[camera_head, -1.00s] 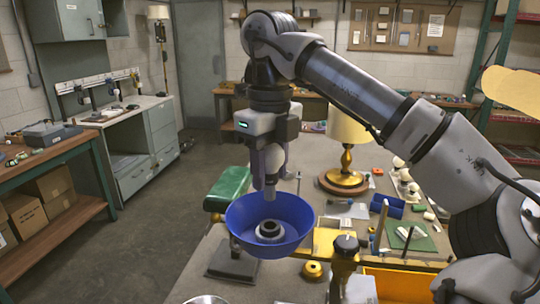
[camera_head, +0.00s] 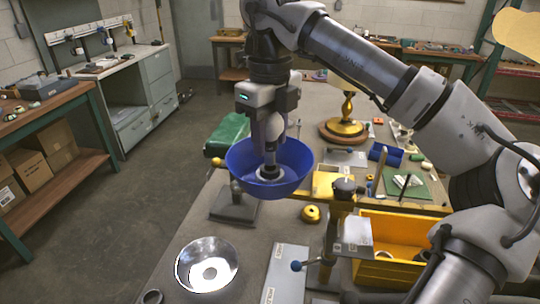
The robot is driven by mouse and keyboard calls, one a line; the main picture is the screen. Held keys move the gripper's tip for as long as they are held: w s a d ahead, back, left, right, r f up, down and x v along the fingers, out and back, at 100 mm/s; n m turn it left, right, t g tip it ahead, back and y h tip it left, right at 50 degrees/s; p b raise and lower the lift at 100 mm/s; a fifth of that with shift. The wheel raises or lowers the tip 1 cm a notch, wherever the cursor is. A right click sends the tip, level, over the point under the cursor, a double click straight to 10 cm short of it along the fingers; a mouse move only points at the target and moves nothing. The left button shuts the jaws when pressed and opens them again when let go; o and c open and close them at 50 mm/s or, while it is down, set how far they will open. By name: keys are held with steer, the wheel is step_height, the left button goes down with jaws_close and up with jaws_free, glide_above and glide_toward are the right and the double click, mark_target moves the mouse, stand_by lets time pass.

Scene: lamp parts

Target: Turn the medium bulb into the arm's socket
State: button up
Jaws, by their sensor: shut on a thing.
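My gripper (camera_head: 268,168) points straight down inside a blue bowl-shaped shade (camera_head: 242,172), with its fingertips low at the shade's middle. It is shut on a white rounded thing (camera_head: 274,130), which looks like the bulb and shows between the fingers. The fingers hide most of it. The shade opens upward. A dark and pale ring, likely the socket (camera_head: 268,177), sits at its bottom. The fingers partly hide it, and I cannot tell whether the bulb touches it. A dark base block (camera_head: 234,207) stands below the shade.
A shiny metal bowl (camera_head: 207,264) stands at the front. A yellow bin (camera_head: 395,238) is at right. A black-knobbed post (camera_head: 343,190) stands right of the shade. A brass lamp base (camera_head: 344,128) and a green pad (camera_head: 405,185) lie behind. The floor at left is clear.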

mark_target(270, 162)
stand_by(0.6)
steer(key=shift+f+b, duration=0.85)
steer(key=shift+f, duration=0.4)
steer(key=shift+f+b, duration=0.4)
steer(key=shift+f, duration=0.2)
stand_by(0.9)
steer(key=o, duration=0.3)
steer(key=c, duration=0.3)
steer(key=shift+f, duration=0.15)
